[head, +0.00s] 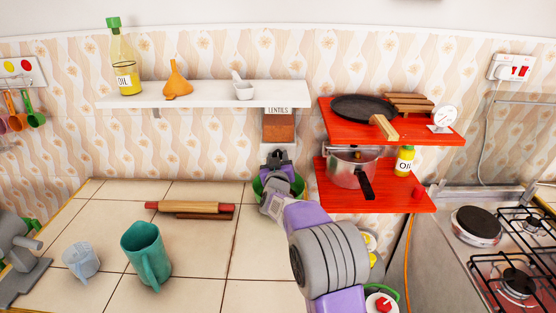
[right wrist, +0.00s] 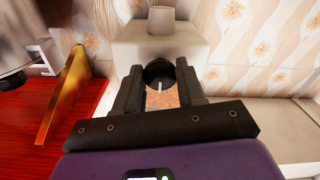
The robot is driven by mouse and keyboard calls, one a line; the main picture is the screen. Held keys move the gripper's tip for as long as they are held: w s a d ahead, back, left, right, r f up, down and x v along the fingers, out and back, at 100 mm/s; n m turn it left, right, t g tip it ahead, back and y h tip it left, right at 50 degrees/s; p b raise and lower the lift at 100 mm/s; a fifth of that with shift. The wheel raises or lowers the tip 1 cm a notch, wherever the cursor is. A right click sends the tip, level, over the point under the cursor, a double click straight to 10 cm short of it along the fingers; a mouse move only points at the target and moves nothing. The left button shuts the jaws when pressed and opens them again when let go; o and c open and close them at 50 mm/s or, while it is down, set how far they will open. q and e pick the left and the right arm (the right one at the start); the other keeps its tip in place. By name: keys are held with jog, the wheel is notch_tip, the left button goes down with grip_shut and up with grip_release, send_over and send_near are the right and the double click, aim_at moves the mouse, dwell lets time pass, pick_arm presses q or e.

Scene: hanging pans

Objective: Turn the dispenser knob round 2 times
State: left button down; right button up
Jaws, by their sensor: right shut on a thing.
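The lentil dispenser (head: 279,127) hangs under the white wall shelf, with a brown-red fill behind its front and a "LENTILS" label. Its pale lower body (right wrist: 185,48) also shows in the right wrist view. The round black knob (right wrist: 159,71) has a white mark and sits between the fingers of my right gripper (right wrist: 158,88), which is shut on it. In the head view my right gripper (head: 277,163) is in front of the dispenser's lower part and hides the knob. A green bowl (head: 258,186) stands below, partly hidden by my right arm. My left gripper is not in view.
Red shelves (head: 335,133) with a black pan (head: 363,107) and a pot (head: 350,170) stand close on the right. The white shelf (head: 205,97) is above left.

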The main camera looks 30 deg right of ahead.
jog(key=o, duration=1.1)
jog(key=shift+c, duration=0.2)
jog(key=shift+s+a, duration=0.1)
jog(key=p+v, duration=0.1)
jog(key=v, duration=0.6)
jog(key=shift+s, duration=0.2)
